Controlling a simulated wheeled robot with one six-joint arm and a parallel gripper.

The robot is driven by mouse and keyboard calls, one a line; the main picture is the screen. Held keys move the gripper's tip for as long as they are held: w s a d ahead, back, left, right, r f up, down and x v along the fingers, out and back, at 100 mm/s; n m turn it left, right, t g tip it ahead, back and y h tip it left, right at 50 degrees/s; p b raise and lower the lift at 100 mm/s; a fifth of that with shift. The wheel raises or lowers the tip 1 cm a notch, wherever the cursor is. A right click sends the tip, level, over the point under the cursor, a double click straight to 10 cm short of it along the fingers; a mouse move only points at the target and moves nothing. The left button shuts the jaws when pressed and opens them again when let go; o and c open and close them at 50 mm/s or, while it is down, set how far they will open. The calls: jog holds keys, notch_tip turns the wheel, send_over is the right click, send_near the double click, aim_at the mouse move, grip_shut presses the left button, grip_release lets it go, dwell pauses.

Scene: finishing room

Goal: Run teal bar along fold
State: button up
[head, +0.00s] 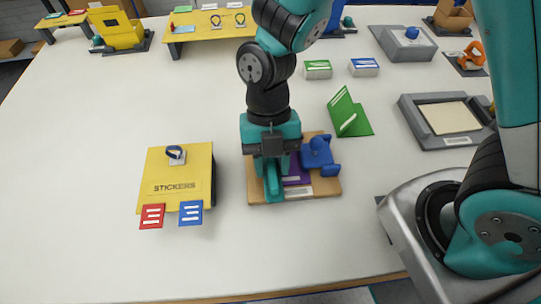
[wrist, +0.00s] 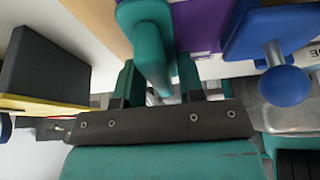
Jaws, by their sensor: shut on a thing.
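My gripper (head: 272,162) points down over the wooden board and is shut on the teal bar (head: 274,188). In the wrist view my gripper's fingers (wrist: 158,84) stand either side of the teal bar (wrist: 152,48). The bar lies along the left side of a purple sheet (head: 297,172), which also shows in the wrist view (wrist: 200,22). I cannot tell whether the bar presses on the sheet, and the fold is hidden. The wooden board (head: 325,188) also carries a blue holder (head: 317,152) at the right; its round knob (wrist: 285,86) shows in the wrist view.
A yellow stickers box (head: 180,190) stands left of the board, with red (head: 151,216) and blue (head: 190,213) cards at its front. A green folded card (head: 346,115) and a grey tray (head: 440,140) are right.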

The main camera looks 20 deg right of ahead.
jog(key=shift+w+d+f, duration=0.1)
jog(key=shift+w+d, duration=0.1)
jog(key=shift+w, duration=0.8)
jog(key=shift+w+d, duration=0.2)
jog(key=shift+w, duration=0.75)
jog(key=shift+r+p, duration=2.8)
jog(key=shift+r, duration=0.75)
